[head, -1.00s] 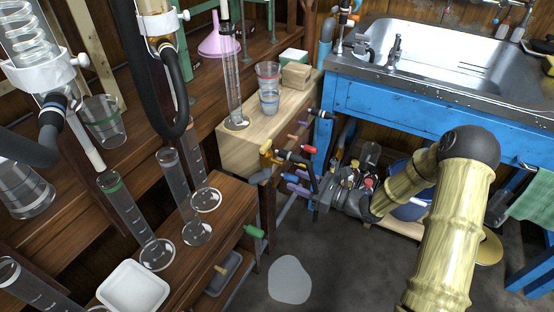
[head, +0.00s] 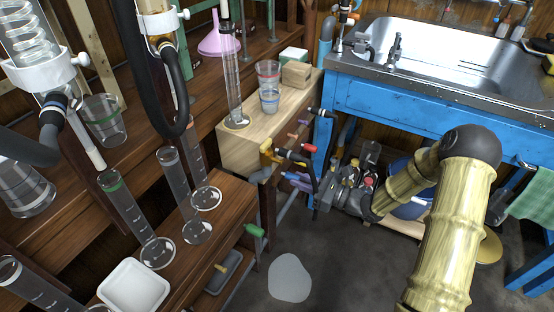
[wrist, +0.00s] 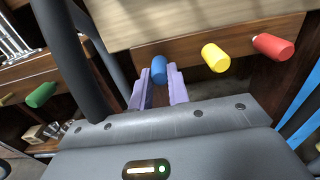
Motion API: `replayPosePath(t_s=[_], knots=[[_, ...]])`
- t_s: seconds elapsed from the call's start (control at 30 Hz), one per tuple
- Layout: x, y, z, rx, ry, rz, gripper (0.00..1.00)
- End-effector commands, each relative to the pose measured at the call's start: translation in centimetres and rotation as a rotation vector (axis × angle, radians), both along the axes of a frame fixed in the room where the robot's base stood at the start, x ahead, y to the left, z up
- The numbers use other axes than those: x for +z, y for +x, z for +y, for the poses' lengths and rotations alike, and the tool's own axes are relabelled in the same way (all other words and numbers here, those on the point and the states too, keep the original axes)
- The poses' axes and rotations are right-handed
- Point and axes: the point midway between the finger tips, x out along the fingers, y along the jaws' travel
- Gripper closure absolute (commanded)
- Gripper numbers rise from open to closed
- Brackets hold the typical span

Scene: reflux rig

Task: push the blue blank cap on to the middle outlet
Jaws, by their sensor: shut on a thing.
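The blue blank cap (wrist: 159,72) is between the purple fingertips of my gripper (wrist: 158,78) in the wrist view. My gripper is shut on it. The cap points at the front of a dark wooden rail (wrist: 192,60), in line with a yellow cap and a red cap to its right. The middle outlet is hidden behind the blue cap, and I cannot tell how far on the cap sits. In the head view my gripper (head: 297,179) is low beside the wooden bench, its purple fingers toward the bench; the blue cap is not clear there.
A yellow cap (wrist: 215,57) and a red cap (wrist: 273,45) stick out of the rail on the right. A green cap (wrist: 41,94) is further left. A dark hose (wrist: 72,60) hangs close by my gripper's left side. Open floor (head: 340,270) lies below.

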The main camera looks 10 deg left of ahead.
Motion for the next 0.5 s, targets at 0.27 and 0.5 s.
replayPosePath(t_s=[0.27,0.5], knots=[[0.0,-0.3,-0.9,-0.001,0.000,0.001,1.00],[0.0,-0.6,-1.6,-0.001,0.000,0.001,1.00]])
